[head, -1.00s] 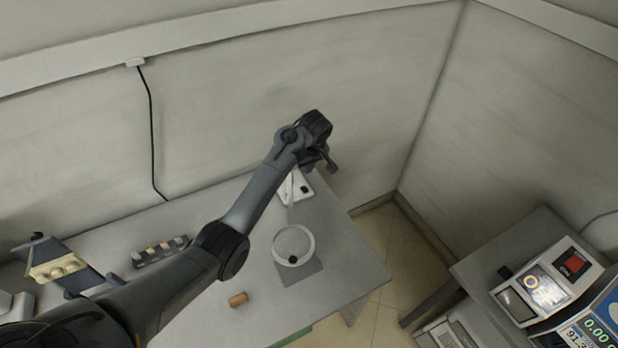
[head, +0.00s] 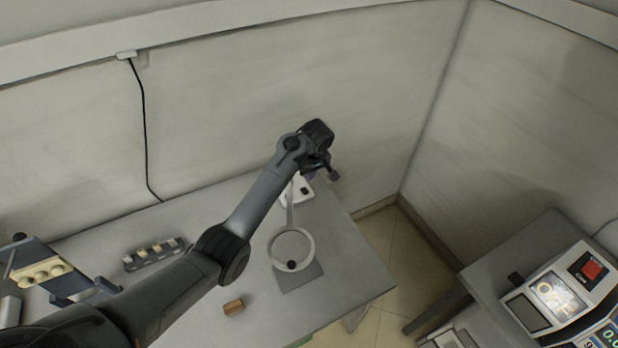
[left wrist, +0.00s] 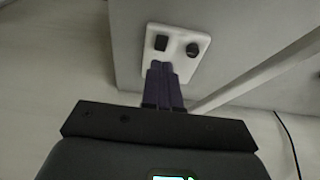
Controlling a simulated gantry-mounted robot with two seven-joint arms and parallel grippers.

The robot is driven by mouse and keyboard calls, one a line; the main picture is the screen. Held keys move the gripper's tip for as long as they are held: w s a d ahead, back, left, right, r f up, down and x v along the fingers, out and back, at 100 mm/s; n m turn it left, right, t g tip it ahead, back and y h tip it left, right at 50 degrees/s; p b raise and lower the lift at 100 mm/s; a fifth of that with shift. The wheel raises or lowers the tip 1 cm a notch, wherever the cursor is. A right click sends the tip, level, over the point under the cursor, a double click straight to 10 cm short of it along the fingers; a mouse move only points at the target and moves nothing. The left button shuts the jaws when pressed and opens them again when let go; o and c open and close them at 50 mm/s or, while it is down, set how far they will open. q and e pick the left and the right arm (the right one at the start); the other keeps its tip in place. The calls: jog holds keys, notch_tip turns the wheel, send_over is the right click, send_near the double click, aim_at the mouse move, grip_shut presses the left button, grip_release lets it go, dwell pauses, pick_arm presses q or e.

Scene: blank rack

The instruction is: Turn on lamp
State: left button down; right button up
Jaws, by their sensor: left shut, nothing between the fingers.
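The lamp has a ring-shaped head (head: 291,233) on a thin arm, over a dark square patch on the table. Its white base (head: 296,190) stands at the table's back right corner, partly hidden by my left gripper. In the left wrist view the white base (left wrist: 182,66) carries a black rocker switch (left wrist: 161,43) and a round black knob (left wrist: 193,50). My left gripper (head: 325,175) is over the base; its purple fingers (left wrist: 162,72) are shut and empty, with the tips just short of the switch in the picture. I cannot tell whether they touch the base. My right gripper is out of view.
The grey table (head: 345,270) also holds a small brown cylinder (head: 233,306) and a rack with several pieces (head: 154,254). The wall is close behind the lamp base. A second table with a scale-like device (head: 560,295) stands at right.

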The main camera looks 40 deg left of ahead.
aim_at(304, 188)
pick_arm(q)
jog(key=b+x, duration=0.2)
jog(key=x, duration=0.6)
jog(key=shift+f, duration=0.35)
jog(key=shift+f+y, duration=0.1)
jog(key=shift+y, duration=0.2)
jog(key=shift+d+f, duration=0.1)
jog(key=shift+f, duration=0.05)
jog(key=shift+w+a, duration=0.1)
jog(key=shift+a, duration=0.2)
jog(key=shift+w+a+r, duration=0.25)
jog(key=shift+a+r, duration=0.05)
jog(key=shift+a, duration=0.15)
